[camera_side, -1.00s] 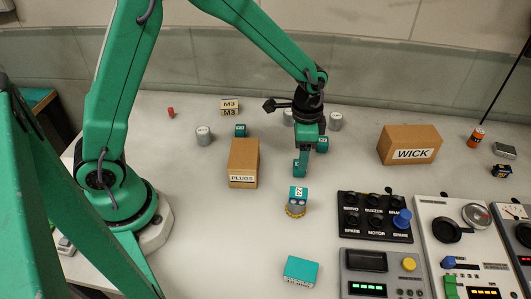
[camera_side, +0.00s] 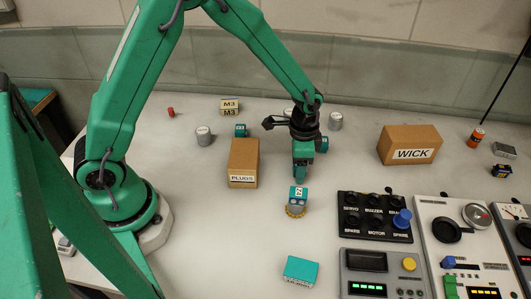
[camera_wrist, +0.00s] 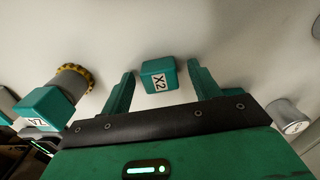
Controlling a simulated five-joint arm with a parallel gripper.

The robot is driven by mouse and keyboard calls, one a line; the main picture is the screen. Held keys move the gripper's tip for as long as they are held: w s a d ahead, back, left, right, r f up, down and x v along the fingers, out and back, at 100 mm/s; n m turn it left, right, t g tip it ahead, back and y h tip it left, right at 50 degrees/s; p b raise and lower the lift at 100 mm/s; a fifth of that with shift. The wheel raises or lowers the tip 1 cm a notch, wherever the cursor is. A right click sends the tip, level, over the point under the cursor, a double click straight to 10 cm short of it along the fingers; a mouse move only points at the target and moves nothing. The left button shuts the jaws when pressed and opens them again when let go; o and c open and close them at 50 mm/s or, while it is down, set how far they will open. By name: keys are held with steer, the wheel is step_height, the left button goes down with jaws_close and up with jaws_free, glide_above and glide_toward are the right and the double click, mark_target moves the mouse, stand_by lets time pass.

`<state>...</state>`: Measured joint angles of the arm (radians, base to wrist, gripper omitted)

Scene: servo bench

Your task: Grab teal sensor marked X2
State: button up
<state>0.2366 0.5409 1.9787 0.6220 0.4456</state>
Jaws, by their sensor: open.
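The teal sensor marked X2 (camera_wrist: 158,74) is a small block in the wrist view, with its white label towards me. My gripper (camera_wrist: 161,80) is open, with one green finger on each side of the sensor and a visible gap to both. In the side view my gripper (camera_side: 301,174) hangs low over the bench. A teal block (camera_side: 322,145) just to its right there looks like the X2 sensor, but its mark cannot be read.
A teal block marked Z4 (camera_side: 298,192) sits on a yellow-rimmed grey cylinder close in front of my gripper. The PLUGS box (camera_side: 243,162) stands to the left, the WICK box (camera_side: 409,145) to the right. A grey cylinder (camera_wrist: 289,116) lies right in the wrist view.

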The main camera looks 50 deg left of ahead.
steer(key=shift+c, duration=0.2)
steer(key=c, duration=1)
steer(key=shift+r, duration=0.1)
steer(key=shift+r, duration=0.7)
steer(key=r, duration=0.3)
steer(key=shift+s+d, duration=0.3)
steer(key=shift+d, duration=0.1)
steer(key=s+d+r, duration=0.4)
steer(key=s+d, duration=0.1)
steer(key=s+d+r, duration=0.2)
steer(key=shift+s+d+r, duration=0.25)
steer(key=shift+s, duration=0.05)
